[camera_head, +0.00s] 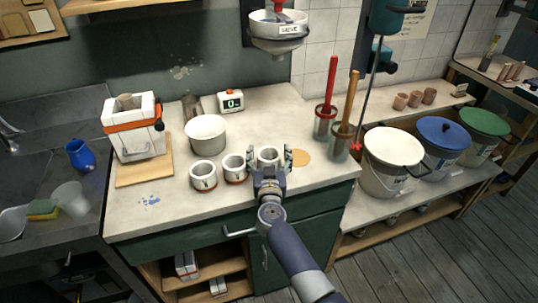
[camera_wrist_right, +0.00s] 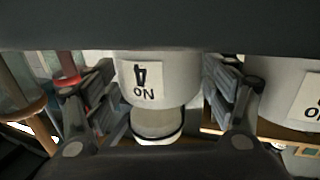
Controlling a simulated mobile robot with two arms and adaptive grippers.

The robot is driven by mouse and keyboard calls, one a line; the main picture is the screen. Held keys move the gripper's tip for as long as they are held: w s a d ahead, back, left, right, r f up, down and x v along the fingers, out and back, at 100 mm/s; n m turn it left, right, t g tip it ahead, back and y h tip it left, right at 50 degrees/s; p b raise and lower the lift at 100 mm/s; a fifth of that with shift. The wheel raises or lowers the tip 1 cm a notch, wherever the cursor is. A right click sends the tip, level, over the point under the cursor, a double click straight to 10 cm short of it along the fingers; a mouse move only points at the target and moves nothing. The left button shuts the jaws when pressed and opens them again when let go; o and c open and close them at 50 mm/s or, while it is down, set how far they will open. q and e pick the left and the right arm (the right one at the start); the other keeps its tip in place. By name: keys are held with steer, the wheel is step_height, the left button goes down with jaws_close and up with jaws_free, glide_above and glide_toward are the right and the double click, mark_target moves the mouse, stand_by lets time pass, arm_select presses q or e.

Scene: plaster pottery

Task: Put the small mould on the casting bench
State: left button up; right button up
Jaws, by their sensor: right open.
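My right gripper (camera_head: 269,163) is open at the front of the casting bench (camera_head: 170,210), its fingers on either side of the rightmost of three white pots (camera_head: 268,155). White moulds with orange bands lie on the open shelves under the bench, one upper (camera_head: 187,264) and one lower (camera_head: 217,286). A larger strapped mould (camera_head: 135,128) stands on a wooden board at the bench's left. My left gripper is not in view.
Two other white pots (camera_head: 203,175) (camera_head: 234,168) stand left of the gripper, with a wider bowl (camera_head: 206,134) behind. Red-handled (camera_head: 328,105) and orange-handled (camera_head: 346,120) tools stand in pots to the right. The bench's front left is mostly clear, with blue spots.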

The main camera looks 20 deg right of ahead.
steer(key=shift+f+b, duration=0.25)
steer(key=shift+b, duration=0.15)
steer(key=p+v, duration=0.1)
steer(key=v, duration=0.9)
steer(key=shift+s+a, duration=0.15)
steer(key=shift+s, duration=0.25)
